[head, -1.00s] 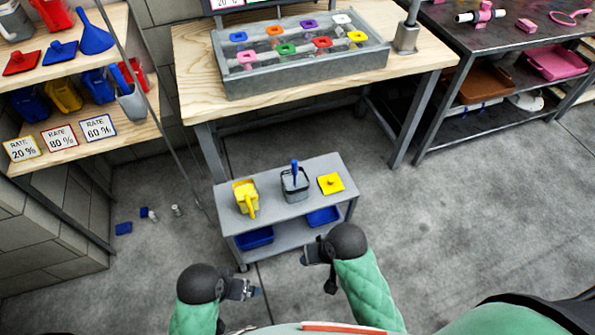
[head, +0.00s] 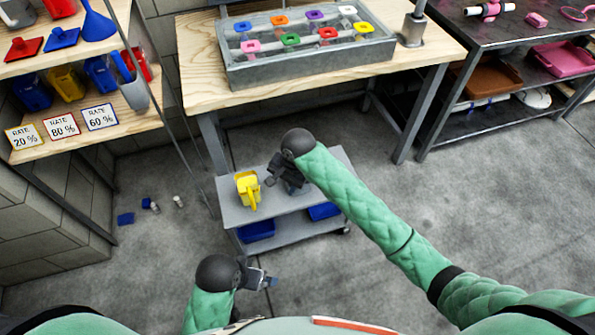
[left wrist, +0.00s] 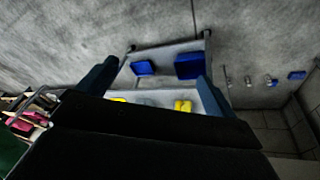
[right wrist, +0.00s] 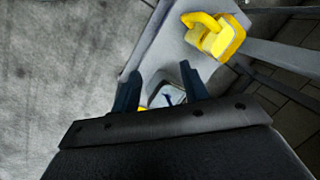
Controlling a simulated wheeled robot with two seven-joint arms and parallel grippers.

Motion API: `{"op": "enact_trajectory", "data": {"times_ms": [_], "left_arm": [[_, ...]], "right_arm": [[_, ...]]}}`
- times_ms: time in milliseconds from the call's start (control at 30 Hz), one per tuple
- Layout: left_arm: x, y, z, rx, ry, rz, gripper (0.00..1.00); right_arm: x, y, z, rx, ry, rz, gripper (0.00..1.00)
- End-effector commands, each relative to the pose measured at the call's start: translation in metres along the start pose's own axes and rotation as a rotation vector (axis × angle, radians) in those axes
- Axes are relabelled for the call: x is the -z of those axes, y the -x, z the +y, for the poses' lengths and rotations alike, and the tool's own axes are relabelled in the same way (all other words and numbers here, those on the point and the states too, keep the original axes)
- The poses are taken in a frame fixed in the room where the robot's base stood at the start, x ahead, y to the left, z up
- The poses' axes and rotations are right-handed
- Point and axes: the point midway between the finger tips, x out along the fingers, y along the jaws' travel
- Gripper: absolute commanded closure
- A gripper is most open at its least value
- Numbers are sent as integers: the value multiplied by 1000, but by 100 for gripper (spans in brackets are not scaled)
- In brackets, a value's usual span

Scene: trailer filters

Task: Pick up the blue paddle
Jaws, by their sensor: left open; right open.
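My right gripper (head: 274,178) is open over the small grey cart, and its hand hides the grey container and the blue paddle in the head view. In the right wrist view the grey container (right wrist: 160,88) shows between the open fingers. A dark blue piece, apparently the blue paddle (right wrist: 168,98), shows inside it. I cannot tell whether the fingers touch it. My left gripper (head: 268,282) is open and empty, low in front of the cart. In the left wrist view its fingers (left wrist: 158,85) are spread, with the cart beyond.
The yellow jug (head: 247,190) stands on the cart top (head: 235,215), left of my right gripper. Blue bins (head: 257,230) sit on its lower shelf. A wooden table (head: 200,90) with a grey tray (head: 310,75) stands behind. Small items (head: 126,219) lie on the floor at left.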

Motion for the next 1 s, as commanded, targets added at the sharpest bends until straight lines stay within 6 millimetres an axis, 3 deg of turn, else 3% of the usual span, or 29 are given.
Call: {"op": "enact_trajectory", "data": {"times_ms": [300,500,767,1000], "left_arm": [[1,-8,2,-8,-8,19,7],[2,-11,6,-17,-7,26,7],[5,-12,11,-27,-5,36,7],[3,-9,9,-21,-2,24,7]], "right_arm": [[77,16,-20,-122,-264,59,55],[114,28,-22,-172,-406,101,55],[134,35,-23,-196,-486,126,55],[135,15,-18,-198,-489,126,55]]}}
